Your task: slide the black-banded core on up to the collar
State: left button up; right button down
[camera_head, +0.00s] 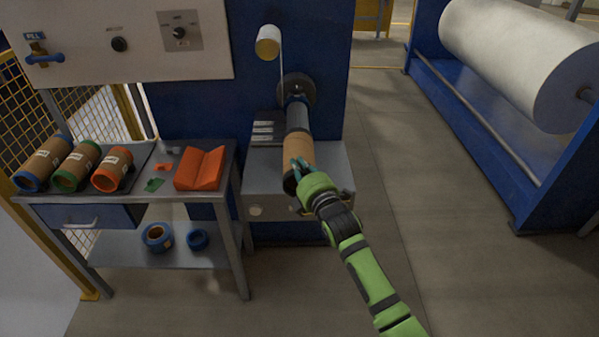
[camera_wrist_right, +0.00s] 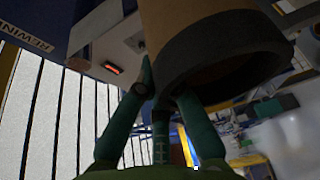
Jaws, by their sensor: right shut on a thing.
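The black-banded core (camera_head: 298,150) is a brown cardboard tube with a dark band at its near end. It sits in line with the grey shaft (camera_head: 297,117), around its near end as far as I can tell. The dark round collar (camera_head: 296,90) is at the shaft's far end, with bare shaft between it and the core. My right gripper (camera_head: 300,166) is shut on the core near its banded end. In the right wrist view the core (camera_wrist_right: 205,30) and its black rim fill the upper middle, above the fingers (camera_wrist_right: 165,95). My left gripper is out of view.
A small pale roller (camera_head: 268,41) projects above the shaft. A large white roll (camera_head: 520,60) stands at the right beyond clear floor.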

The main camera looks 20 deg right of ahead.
aim_at(299, 148)
jog(key=shift+w, duration=0.25)
jog(key=shift+r, duration=0.1)
jog(key=shift+w+d+b, duration=0.25)
jog(key=shift+w+b, duration=0.2)
jog(key=shift+w, duration=0.4)
jog(key=shift+w+d+b, duration=0.25)
jog(key=shift+w+b, duration=0.15)
jog(key=shift+w, duration=0.45)
jog(key=shift+w+d+b, duration=0.25)
jog(key=shift+w+b, duration=0.3)
jog(key=shift+w, duration=0.25)
jog(key=shift+w+d+b, duration=0.25)
jog(key=shift+w+b, duration=0.3)
jog(key=shift+w, duration=0.25)
jog(key=shift+w, duration=0.1)
